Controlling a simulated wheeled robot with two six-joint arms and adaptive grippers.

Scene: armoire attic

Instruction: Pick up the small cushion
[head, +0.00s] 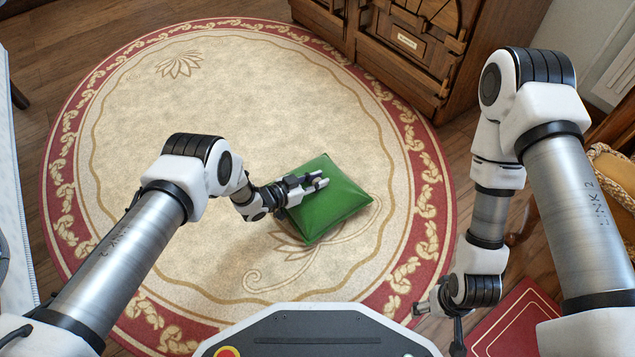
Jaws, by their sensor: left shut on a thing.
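The small cushion (341,204) is green and square, near the middle of the head view, over the cream part of the round rug. My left gripper (318,182) reaches in from the left over the cushion's upper left part and is shut on it. The fingers hide a little of the cushion's top. I cannot tell whether the cushion rests on the rug or is slightly above it. My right gripper (432,304) hangs low at the right, apart from the cushion, near the rug's red border. Its fingers are too small and partly hidden to tell their state.
The round cream rug (190,130) with a red border covers most of the wooden floor. A carved wooden cabinet (405,45) stands at the back. A red mat (515,320) lies at the lower right, and a yellow-upholstered seat (612,172) is at the right edge.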

